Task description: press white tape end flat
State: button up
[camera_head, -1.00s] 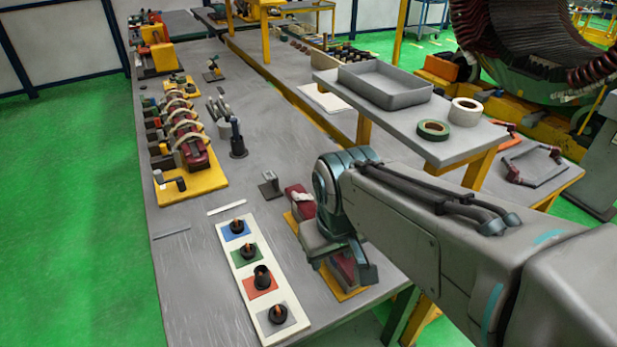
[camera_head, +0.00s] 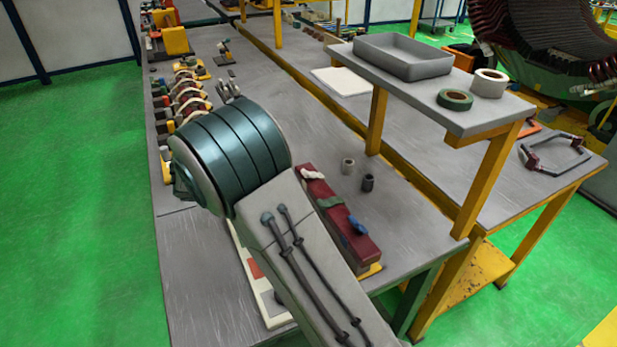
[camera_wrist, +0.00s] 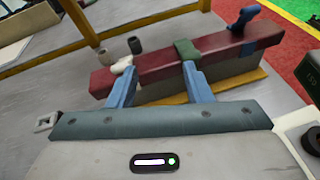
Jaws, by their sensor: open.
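A dark red bar (camera_head: 345,215) lies on the workbench to the right of my arm in the head view; it also crosses the wrist view (camera_wrist: 150,74). A white tape end (camera_head: 311,174) sits on its far end in the head view, and at its left end in the wrist view (camera_wrist: 122,64). A green band (camera_wrist: 187,48) wraps the bar's middle, and a blue piece (camera_wrist: 245,18) stands at the other end. My gripper (camera_wrist: 156,78) is open with nothing between its blue fingers. The left finger appears near the white tape, the right near the green band; contact is unclear. My wrist hides the gripper in the head view.
Two small cups (camera_head: 348,165) (camera_head: 367,183) stand right of the bar. A raised shelf (camera_head: 500,117) holds a grey tray (camera_head: 402,57), a green tape roll (camera_head: 456,99) and a white roll (camera_head: 489,83). My arm covers most of a white board (camera_head: 262,290).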

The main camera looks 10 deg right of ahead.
aim_at(310, 175)
jog(key=w+a+f+n+t+h, duration=0.3)
jog(key=w+a, duration=0.1)
jog(key=a, duration=0.2)
jog(key=x, duration=0.6)
jog(key=p+x, duration=0.1)
jog(key=x, duration=0.6)
jog(key=shift+s+d+r, duration=0.15)
jog(key=shift+s+d, duration=0.05)
jog(key=shift+d, duration=0.1)
jog(key=c, duration=1)
